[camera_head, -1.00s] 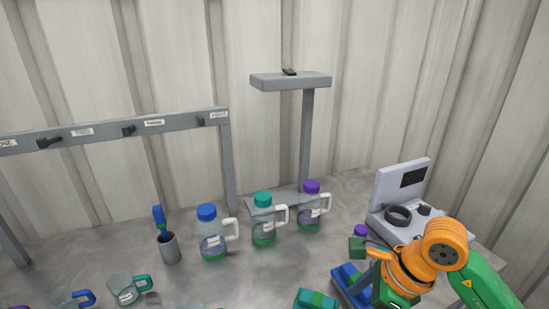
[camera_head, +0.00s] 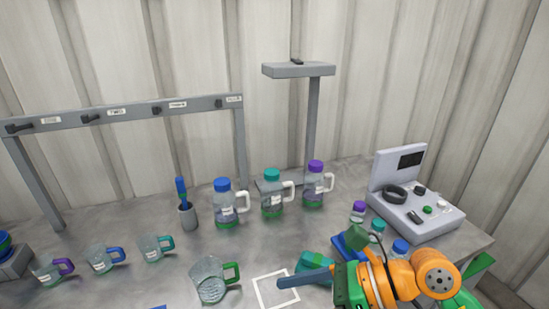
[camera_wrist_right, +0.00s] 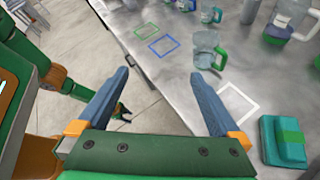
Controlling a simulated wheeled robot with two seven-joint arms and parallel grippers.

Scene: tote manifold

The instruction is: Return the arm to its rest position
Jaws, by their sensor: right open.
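My right arm comes in from the lower right in the head view, orange and green, with a blue-grey finger (camera_head: 305,277) over the table's front part. In the right wrist view my right gripper (camera_wrist_right: 160,75) has its two fingers wide apart with nothing between them. A glass mug with a green handle (camera_head: 209,280) stands left of the finger, and also shows in the wrist view (camera_wrist_right: 206,49). A green and orange arm, apparently my left one, shows at the left of the wrist view; its dark end (camera_wrist_right: 122,111) is too small to read.
Several bottles, including a blue-capped one (camera_head: 224,204), stand at the back. A grey console (camera_head: 415,212) is at the right. A teal box (camera_head: 314,261) and a white square outline (camera_head: 262,297) lie near the gripper. A rack (camera_head: 130,114) spans the back left. Open floor shows beyond the table edge.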

